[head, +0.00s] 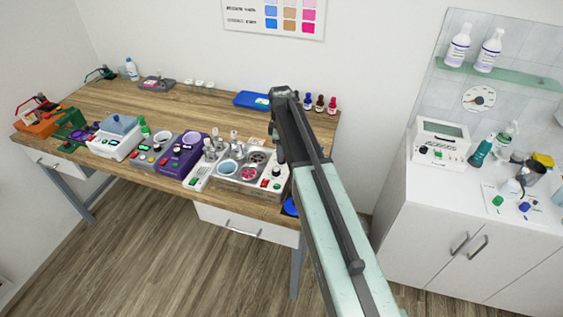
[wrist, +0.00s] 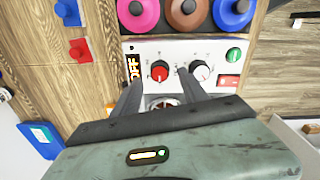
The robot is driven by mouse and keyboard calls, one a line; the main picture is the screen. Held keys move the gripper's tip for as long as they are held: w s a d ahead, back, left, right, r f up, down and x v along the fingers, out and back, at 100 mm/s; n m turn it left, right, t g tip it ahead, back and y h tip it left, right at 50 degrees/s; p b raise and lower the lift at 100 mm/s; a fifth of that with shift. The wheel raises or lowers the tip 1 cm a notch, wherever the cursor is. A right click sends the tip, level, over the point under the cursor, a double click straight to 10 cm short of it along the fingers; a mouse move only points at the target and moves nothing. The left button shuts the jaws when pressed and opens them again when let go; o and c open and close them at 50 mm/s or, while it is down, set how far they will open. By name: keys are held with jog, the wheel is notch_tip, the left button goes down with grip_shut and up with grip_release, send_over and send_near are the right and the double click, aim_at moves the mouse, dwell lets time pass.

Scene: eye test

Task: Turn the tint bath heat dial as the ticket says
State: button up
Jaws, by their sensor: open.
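The tint bath (wrist: 187,50) has a pale front panel below pink, brown and blue round pots in the wrist view. The panel carries a red-capped dial (wrist: 159,71), a white dial (wrist: 200,70) and an orange "OFF" display (wrist: 133,68). The dial markings are too small to read, so I cannot tell which one is heat. My gripper (wrist: 161,78) is open and empty over the panel, one fingertip left of the red dial and the other between the two dials. I cannot tell whether it touches. In the head view my arm partly hides this area. I cannot pick out a ticket.
The panel also has a green button (wrist: 233,54) and a red switch (wrist: 229,81). In the head view, a purple machine (head: 182,158) and a white box (head: 115,138) stand to the left. A blue tray (head: 248,99) and small bottles (head: 320,103) stand behind.

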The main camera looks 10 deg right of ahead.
notch_tip(320, 180, down, 3)
jog(key=shift+f+b, duration=0.15)
jog(key=shift+b, duration=0.75)
grip_shut()
